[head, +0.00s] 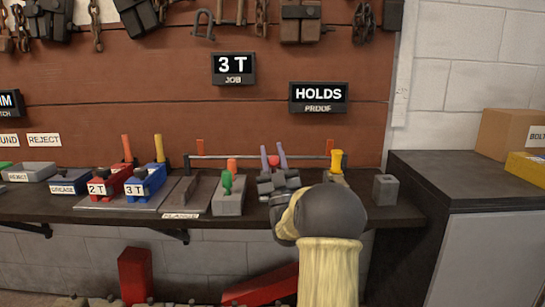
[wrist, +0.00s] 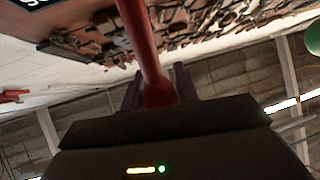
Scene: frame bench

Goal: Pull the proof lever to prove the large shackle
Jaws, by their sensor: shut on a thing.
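The proof lever (wrist: 143,45) is a red bar that rises between the two dark fingers of my gripper (wrist: 158,88) in the wrist view. My gripper is shut on it. In the head view, the purple fingertips of my gripper (head: 274,156) stand above the bench, with a small red part between them. My own arm hides most of the lever and the bench around its base. The proof sign (head: 317,97) reads HOLDS, and the job sign (head: 233,68) reads 3 T. I cannot make out the large shackle.
A grey block with a green piece (head: 228,195), a yellow-topped piece (head: 337,160) and a small grey block (head: 385,190) are near my arm. A thin rail (head: 230,157) runs behind. The right cabinet top is partly clear.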

